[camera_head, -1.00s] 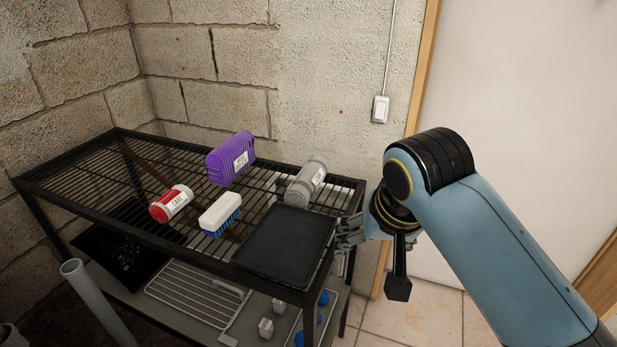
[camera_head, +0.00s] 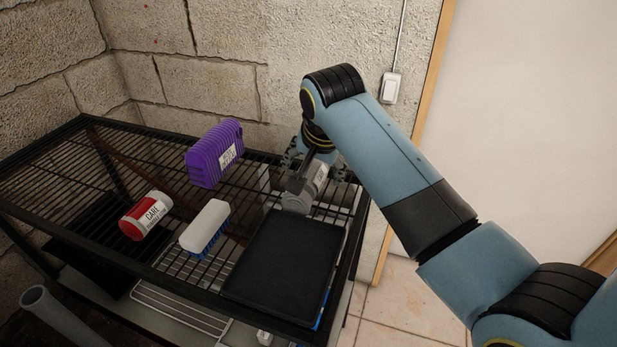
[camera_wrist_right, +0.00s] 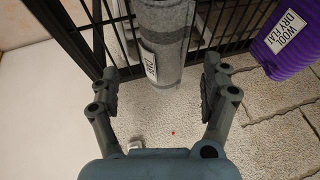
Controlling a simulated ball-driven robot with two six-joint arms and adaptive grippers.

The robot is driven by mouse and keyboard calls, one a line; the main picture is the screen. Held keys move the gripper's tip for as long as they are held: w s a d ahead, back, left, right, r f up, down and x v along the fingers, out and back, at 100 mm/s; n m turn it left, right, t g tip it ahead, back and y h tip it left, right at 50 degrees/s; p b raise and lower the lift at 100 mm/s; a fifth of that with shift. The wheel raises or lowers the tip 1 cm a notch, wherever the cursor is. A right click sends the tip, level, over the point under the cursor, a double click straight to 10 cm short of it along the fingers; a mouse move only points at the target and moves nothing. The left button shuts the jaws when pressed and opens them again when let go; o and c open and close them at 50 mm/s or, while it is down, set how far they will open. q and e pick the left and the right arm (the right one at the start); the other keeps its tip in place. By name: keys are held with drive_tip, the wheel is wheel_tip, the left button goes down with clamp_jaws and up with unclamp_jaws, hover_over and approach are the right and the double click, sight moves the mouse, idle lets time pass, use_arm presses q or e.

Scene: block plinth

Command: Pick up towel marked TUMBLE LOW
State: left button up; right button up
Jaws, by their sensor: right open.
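A grey rolled towel (camera_head: 296,203) with a white label lies at the back right of the black rack; I cannot read its label. A red and white roll (camera_head: 146,215) at the rack's front left has a label reading CARE, with smaller print below that I cannot make out. My right gripper (camera_head: 312,165) is over the grey roll and hides part of it. In the right wrist view the gripper (camera_wrist_right: 161,75) is open, its fingers apart on either side of the grey roll's near end (camera_wrist_right: 165,85). My left gripper is out of view.
A purple ribbed item (camera_head: 214,153), labelled WOOL DRY FLAT in the wrist view (camera_wrist_right: 285,38), stands at the back. A white brush (camera_head: 205,228) with blue bristles lies left of a bare black tray (camera_head: 285,265). The wall rises behind the rack (camera_head: 60,205).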

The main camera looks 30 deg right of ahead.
sight(309, 176)
drive_tip(key=shift+w+f, duration=0.15)
drive_tip(key=shift+f, duration=0.2)
drive_tip(key=x, duration=0.5)
drive_tip(key=shift+w+a, duration=0.15)
drive_tip(key=shift+a, duration=0.15)
drive_tip(key=c, duration=1)
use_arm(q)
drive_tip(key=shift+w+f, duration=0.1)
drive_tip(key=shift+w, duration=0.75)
use_arm(e)
drive_tip(key=c, duration=0.5)
